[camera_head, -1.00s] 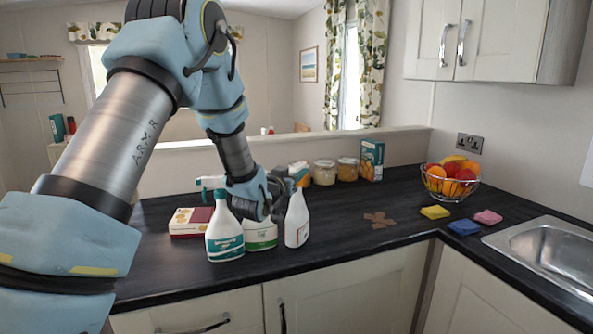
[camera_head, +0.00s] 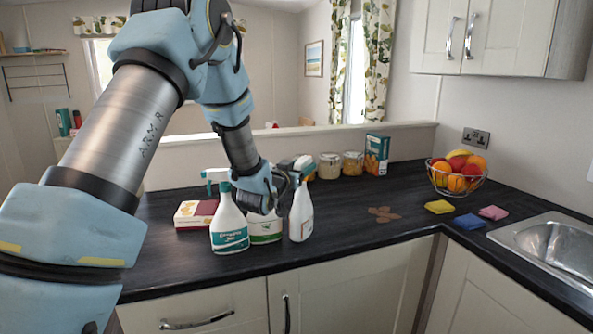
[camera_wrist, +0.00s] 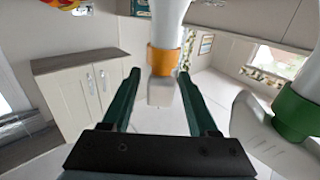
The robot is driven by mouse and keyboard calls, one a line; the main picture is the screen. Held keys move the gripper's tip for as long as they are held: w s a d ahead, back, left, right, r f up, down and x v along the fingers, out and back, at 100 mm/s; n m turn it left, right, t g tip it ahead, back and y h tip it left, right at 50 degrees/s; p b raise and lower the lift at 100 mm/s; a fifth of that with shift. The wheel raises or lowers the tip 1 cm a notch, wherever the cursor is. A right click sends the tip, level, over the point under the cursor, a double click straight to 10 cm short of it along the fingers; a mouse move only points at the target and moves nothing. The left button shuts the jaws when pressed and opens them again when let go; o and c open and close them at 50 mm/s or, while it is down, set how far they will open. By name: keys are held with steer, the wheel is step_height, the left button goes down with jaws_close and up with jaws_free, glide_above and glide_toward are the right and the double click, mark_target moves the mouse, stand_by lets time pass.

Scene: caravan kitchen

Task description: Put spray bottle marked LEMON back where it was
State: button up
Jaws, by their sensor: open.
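Three white spray bottles stand upright in a row on the dark counter in the head view. The left one (camera_head: 229,230) has a green trigger and a green label. The middle one (camera_head: 265,229) has a green label, and my gripper hides its top. The right one (camera_head: 301,218) shows a side with a small orange mark. I cannot read LEMON on any of them. My gripper (camera_head: 284,190) is at the tops of the middle and right bottles. In the wrist view its open fingers (camera_wrist: 162,98) stand either side of a white bottle head with an orange collar (camera_wrist: 163,61).
A red-and-cream box (camera_head: 194,214) lies behind the left bottle. Jars (camera_head: 329,166) and a teal carton (camera_head: 376,153) stand at the back. A fruit bowl (camera_head: 458,190), sponges (camera_head: 468,223) and the sink (camera_head: 553,242) are right. A green-collared bottle (camera_wrist: 296,113) is close beside my right finger.

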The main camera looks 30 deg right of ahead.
steer(key=shift+s+a+b, duration=0.15)
steer(key=shift+a+b, duration=0.1)
steer(key=shift+b, duration=0.05)
steer(key=b+v, duration=0.4)
steer(key=v, duration=0.7)
steer(key=shift+s+a, duration=0.15)
steer(key=shift+s, duration=0.05)
